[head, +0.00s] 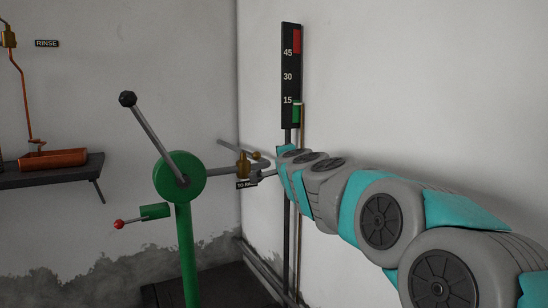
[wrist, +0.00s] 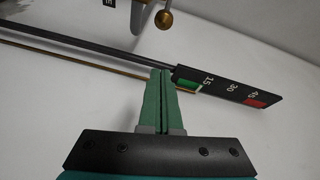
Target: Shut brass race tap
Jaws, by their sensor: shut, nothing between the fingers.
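The brass race tap (head: 243,166) sits on a grey pipe right of the green wheel, in the middle of the head view. A black label reading "TO RA..." (head: 246,184), partly hidden, hangs below it. A brass ball knob (head: 256,156) shows just right of the tap body. In the wrist view the brass ball (wrist: 165,18) is on a short lever at the top edge, beyond my fingertips and apart from them. My gripper (wrist: 161,72) is shut and empty, its two green fingers together. In the head view my arm reaches toward the tap, and the fingers are not clear.
A black gauge board (head: 291,75) marked 15, 30 and 45 stands on the wall behind my arm; in the wrist view it (wrist: 225,87) lies just beyond the fingers. A green post with a black-knobbed lever (head: 127,99) stands left. A copper trough (head: 52,158) sits on a shelf.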

